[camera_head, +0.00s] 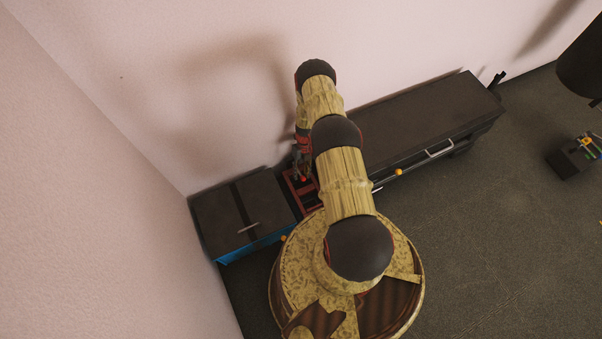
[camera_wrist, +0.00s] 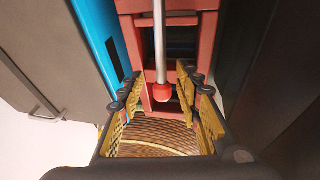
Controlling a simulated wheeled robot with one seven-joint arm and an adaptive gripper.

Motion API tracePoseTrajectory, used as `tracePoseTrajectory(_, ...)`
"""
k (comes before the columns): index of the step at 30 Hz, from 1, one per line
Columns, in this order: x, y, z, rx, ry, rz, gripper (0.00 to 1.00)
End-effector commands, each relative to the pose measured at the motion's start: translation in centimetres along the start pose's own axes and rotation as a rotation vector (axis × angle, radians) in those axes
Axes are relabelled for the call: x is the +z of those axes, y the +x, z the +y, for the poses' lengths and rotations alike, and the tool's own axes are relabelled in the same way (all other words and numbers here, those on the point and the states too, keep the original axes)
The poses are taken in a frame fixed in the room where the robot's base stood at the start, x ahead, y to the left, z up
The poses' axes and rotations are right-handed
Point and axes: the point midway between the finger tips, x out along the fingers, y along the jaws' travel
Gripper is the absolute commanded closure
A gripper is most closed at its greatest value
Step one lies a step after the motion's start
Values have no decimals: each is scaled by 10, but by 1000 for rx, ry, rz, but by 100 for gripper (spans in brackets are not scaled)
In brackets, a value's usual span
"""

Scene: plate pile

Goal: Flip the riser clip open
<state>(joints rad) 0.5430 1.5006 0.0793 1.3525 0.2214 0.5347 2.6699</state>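A silver rod (camera_wrist: 159,45) with a red rounded end (camera_wrist: 162,93) stands in front of a red frame (camera_wrist: 205,55) in the wrist view. It may be the riser clip, but I cannot tell for sure. My gripper (camera_wrist: 161,103) is open, with a finger on each side of the red end and visible gaps beside it. In the head view my gripper (camera_head: 302,168) is over the red frame (camera_head: 300,190), between two dark units. My arm hides part of the frame there.
A dark-topped blue cabinet (camera_head: 240,214) stands close on the left. A long dark bench (camera_head: 430,120) with a silver handle stands on the right along the wall. A small dark device (camera_head: 572,160) lies on the floor at far right. Open floor lies at lower right.

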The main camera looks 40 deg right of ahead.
Motion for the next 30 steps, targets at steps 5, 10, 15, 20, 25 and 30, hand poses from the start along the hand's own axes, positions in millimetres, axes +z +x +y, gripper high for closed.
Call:
tracePoseTrajectory(5, -1, 0, 0, 0, 0, 1, 63)
tracePoseTrajectory(10, -1, -1, 0, 0, 0, 1, 63)
tracePoseTrajectory(15, -4, -14, 2, 0, 0, 0, 63)
tracePoseTrajectory(20, -10, -38, 7, -1, 0, -1, 63)
tracePoseTrajectory(25, -18, -64, 12, 0, 0, 0, 63)
tracePoseTrajectory(30, -23, -83, 16, 0, -1, 0, 63)
